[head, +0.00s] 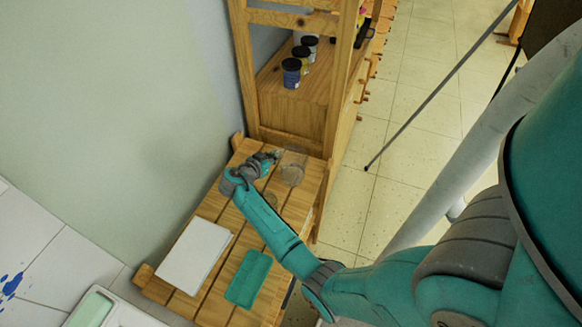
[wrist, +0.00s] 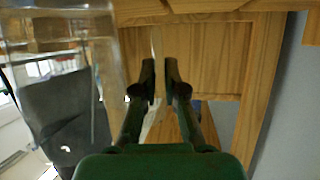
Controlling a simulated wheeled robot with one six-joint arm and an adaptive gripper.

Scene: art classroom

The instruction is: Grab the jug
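A clear, see-through vessel, apparently the jug (head: 292,170), stands at the far right end of the slatted wooden bench. My gripper (head: 276,155) is at its upper left in the head view; whether they touch cannot be told. In the wrist view a large clear wall, likely the same jug (wrist: 60,45), fills the left side, beside the fingers. My gripper (wrist: 160,78) shows there with its two fingertips close together but a narrow gap between them.
The slatted bench (head: 188,305) holds white paper (head: 195,255) and a teal tray (head: 249,278). A wooden shelf (head: 305,105) with several dark-lidded jars (head: 291,72) stands behind. A wall is on the left; open floor (head: 400,150) is right.

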